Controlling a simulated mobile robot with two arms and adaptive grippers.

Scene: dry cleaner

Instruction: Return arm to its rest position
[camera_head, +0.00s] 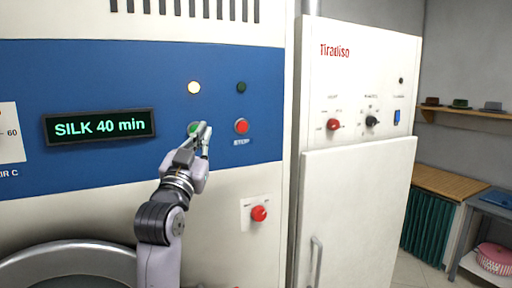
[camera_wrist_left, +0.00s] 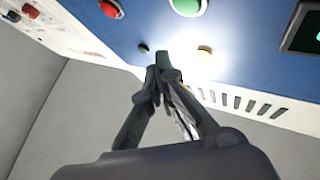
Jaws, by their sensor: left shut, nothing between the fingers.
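My left gripper (camera_head: 203,128) is shut and empty. In the head view its fingertips are in front of the blue control panel (camera_head: 100,75), overlapping the green button (camera_head: 193,127); I cannot tell whether they touch it. In the left wrist view the closed fingertips (camera_wrist_left: 165,72) point toward the panel, with the green button (camera_wrist_left: 188,5) at the top edge and the lit yellow lamp (camera_wrist_left: 204,52) beside them. My left arm rises from the bottom of the head view. My right gripper is not in view.
A display (camera_head: 100,127) reads "SILK 40 min". A red stop button (camera_head: 241,126) is right of the gripper, and a red knob (camera_head: 259,213) is below. A white Tiradiso machine (camera_head: 355,215) stands to the right, with a shelf (camera_head: 465,114) beyond it.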

